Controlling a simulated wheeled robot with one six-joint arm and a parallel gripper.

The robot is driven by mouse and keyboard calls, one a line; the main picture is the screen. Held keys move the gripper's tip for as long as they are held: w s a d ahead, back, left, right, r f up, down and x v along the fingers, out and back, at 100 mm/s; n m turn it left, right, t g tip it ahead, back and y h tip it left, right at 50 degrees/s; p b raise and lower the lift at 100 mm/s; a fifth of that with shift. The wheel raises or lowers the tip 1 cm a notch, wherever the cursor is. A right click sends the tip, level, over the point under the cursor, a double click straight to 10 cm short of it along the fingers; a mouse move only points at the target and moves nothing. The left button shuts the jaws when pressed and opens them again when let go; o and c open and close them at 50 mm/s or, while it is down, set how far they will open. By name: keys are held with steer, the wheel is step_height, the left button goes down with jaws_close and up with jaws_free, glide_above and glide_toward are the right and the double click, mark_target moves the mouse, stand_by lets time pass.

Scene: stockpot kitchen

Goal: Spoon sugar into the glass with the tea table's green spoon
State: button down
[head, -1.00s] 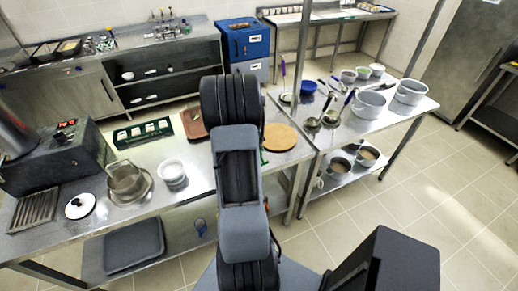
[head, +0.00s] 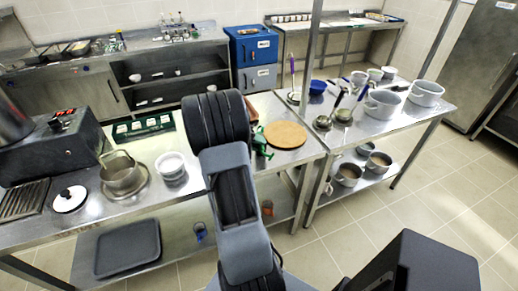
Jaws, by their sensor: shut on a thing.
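My arm rises through the middle of the head view, and its gripper is hidden behind my own arm links. I cannot see what the jaws hold. A green object (head: 262,140) shows just right of my arm, beside the round wooden board; I cannot tell whether it is a spoon. A small blue glass-like vessel (head: 200,232) and a reddish-brown one (head: 267,208) stand on the lower shelf. I cannot make out the sugar or be sure which vessel is the task's glass.
A round wooden board (head: 286,134) lies on the near counter, with a steel pot (head: 121,171) and white bowl (head: 171,167) to the left. Large pots (head: 382,103) and ladles stand on the right table. A back table (head: 375,29) holds several cups.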

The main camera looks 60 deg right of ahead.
steer(key=f+g+h+b, duration=0.1)
steer(key=g+h+b, duration=0.1)
steer(key=b, duration=0.2)
steer(key=g+h+b, duration=0.2)
steer(key=b, duration=0.2)
steer(key=w+a+f+g+h+b, duration=0.1)
steer(key=g+h+b, duration=0.1)
steer(key=g+b, duration=0.1)
steer(key=shift+f+h+b, duration=0.35)
steer(key=shift+h+b, duration=0.05)
steer(key=shift+b, duration=0.25)
steer(key=shift+w, duration=0.1)
steer(key=shift+a, duration=0.15)
stand_by(1.2)
